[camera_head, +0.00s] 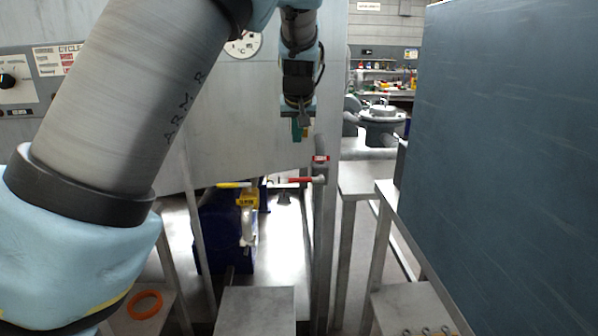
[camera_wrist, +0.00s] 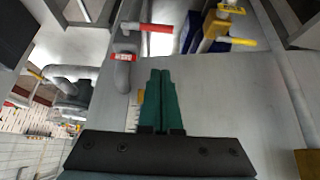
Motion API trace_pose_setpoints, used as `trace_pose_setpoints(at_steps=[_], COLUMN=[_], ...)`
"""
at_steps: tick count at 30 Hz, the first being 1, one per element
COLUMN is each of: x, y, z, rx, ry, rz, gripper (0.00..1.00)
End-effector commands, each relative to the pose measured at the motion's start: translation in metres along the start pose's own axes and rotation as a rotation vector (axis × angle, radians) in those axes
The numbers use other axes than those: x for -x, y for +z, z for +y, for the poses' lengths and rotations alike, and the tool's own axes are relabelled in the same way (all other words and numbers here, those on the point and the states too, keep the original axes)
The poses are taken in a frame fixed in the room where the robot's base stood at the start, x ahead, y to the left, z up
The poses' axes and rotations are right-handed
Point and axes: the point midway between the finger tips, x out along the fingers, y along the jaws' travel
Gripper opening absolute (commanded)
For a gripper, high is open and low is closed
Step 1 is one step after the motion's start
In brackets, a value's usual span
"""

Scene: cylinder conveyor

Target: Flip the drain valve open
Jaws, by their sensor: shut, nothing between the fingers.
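A lever valve with a red handle (camera_head: 302,180) sits on a grey vertical pipe (camera_head: 319,215), right of centre in the head view. The handle lies about horizontal, pointing left from the pipe. A red tag (camera_head: 320,159) is on the pipe above it. In the wrist view the red handle (camera_wrist: 157,28) is beyond my fingertips, with the red tag (camera_wrist: 123,57) nearer. A second handle, yellow (camera_head: 234,185), lies further left. I cannot read which one is the drain. My gripper (camera_head: 298,136) has green fingers, shut and empty, above the red handle and apart from it.
A large grey machine wall (camera_head: 240,130) stands behind my arm. A blue unit with a yellow part (camera_head: 247,199) is below. A dark blue panel (camera_head: 510,150) fills the right. Metal legs and a grey block (camera_head: 256,310) stand low in front.

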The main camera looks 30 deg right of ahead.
Motion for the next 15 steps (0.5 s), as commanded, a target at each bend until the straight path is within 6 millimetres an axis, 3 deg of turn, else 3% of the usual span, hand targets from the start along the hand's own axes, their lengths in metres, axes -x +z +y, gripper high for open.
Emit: trace_pose_setpoints(at_steps=[3,15], x=[0.0023,-0.005], y=[-0.0022,-0.0019], z=[0.008,0.0069], rx=[-0.007,-0.008], ry=[0.004,0.002], rz=[0.009,0.007], gripper=[0.0,0.0])
